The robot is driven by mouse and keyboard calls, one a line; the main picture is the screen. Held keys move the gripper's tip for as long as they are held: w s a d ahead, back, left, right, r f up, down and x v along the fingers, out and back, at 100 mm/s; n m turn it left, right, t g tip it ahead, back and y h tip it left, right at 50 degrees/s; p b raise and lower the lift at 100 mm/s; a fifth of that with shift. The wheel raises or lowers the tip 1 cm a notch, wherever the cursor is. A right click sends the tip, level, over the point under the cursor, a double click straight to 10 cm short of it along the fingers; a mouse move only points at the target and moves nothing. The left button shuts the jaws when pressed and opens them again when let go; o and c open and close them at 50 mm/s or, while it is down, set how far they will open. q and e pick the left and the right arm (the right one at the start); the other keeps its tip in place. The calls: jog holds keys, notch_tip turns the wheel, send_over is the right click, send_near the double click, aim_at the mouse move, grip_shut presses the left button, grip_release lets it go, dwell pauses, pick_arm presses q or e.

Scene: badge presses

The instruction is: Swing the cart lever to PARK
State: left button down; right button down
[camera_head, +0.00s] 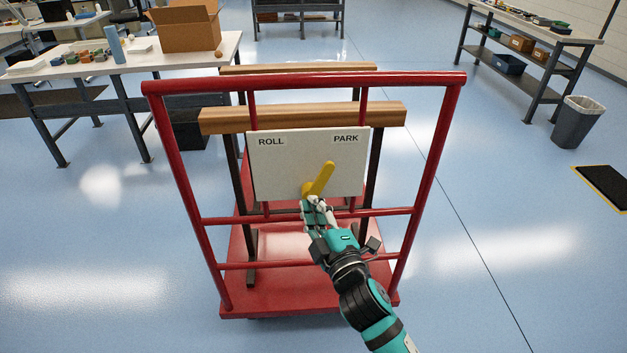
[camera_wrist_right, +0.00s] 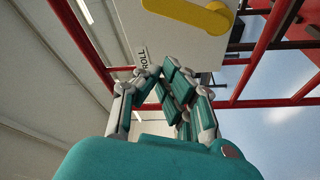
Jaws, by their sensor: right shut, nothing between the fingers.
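The yellow lever (camera_head: 321,178) is mounted on a white panel (camera_head: 280,172) on the red cart (camera_head: 305,80). It tilts up and to the right from its pivot, towards the word PARK (camera_head: 346,139) and away from ROLL (camera_head: 271,142). My right gripper (camera_head: 311,202) is shut and empty, at the panel's lower edge just below the lever's pivot. I cannot tell whether it touches the lever. My left gripper is not in view.
The cart's red rails surround the panel, and wooden beams (camera_head: 380,114) lie behind it. A workbench (camera_head: 190,57) with a cardboard box (camera_head: 187,29) stands at the left. A shelf unit (camera_head: 545,97) and grey bin (camera_head: 577,122) stand at the right. Blue floor around the cart is clear.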

jog(key=r, duration=0.2)
jog(key=r+p, duration=0.1)
jog(key=p, duration=0.1)
send_over(318, 180)
jog(key=s+a, duration=0.1)
jog(key=a, duration=0.4)
jog(key=d, duration=0.1)
jog(key=d+f, duration=0.1)
jog(key=d, duration=0.2)
jog(key=shift+s+f+p, duration=0.3)
jog(key=shift+f+p, duration=0.05)
jog(key=shift+a, duration=0.1)
